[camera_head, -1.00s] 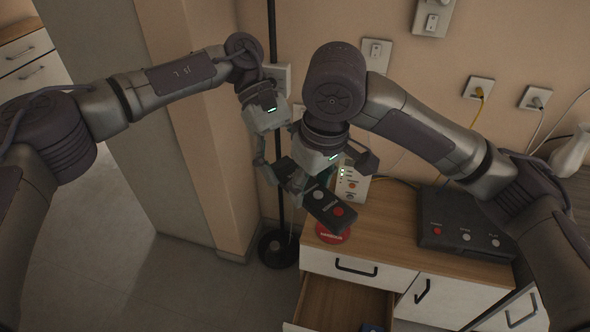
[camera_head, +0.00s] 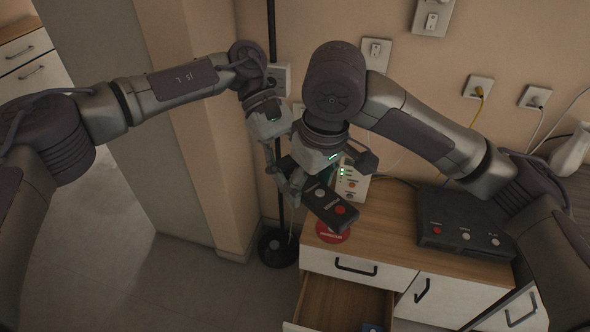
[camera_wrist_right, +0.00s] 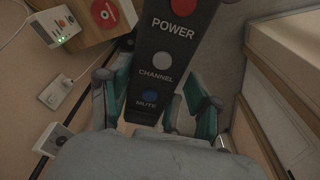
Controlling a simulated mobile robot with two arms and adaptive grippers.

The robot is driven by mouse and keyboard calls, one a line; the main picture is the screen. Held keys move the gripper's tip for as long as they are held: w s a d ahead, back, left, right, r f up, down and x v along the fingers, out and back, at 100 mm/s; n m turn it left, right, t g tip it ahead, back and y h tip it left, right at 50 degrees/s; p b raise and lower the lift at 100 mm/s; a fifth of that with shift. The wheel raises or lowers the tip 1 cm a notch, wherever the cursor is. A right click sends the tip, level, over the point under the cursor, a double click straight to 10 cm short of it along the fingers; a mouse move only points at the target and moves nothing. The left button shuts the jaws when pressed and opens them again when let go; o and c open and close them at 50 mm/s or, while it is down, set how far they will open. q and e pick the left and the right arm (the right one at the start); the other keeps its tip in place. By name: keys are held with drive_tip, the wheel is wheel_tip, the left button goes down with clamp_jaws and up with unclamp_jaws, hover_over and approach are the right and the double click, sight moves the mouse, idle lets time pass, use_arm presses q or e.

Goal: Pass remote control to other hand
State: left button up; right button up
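The black remote control (camera_head: 331,208) has a red POWER button, a grey CHANNEL button and a blue MUTE button. My right gripper (camera_head: 296,182) is shut on it and holds it tilted in the air, in front of the dresser's left end. In the right wrist view the remote (camera_wrist_right: 165,48) runs out between the teal finger pads of my right gripper (camera_wrist_right: 155,105), its POWER end pointing away. My left gripper (camera_head: 273,157) is close beside the right one, on its left. Its fingertips are partly hidden, so their opening and any contact with the remote are unclear.
The wooden-topped dresser (camera_head: 392,222) has an open drawer (camera_head: 342,300) at its front. On top are a black box with buttons (camera_head: 465,232), a white device with lights (camera_head: 352,184) and a red disc (camera_head: 333,234). A black pole (camera_head: 272,30) stands behind my left gripper.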

drive_tip(key=o, duration=0.3)
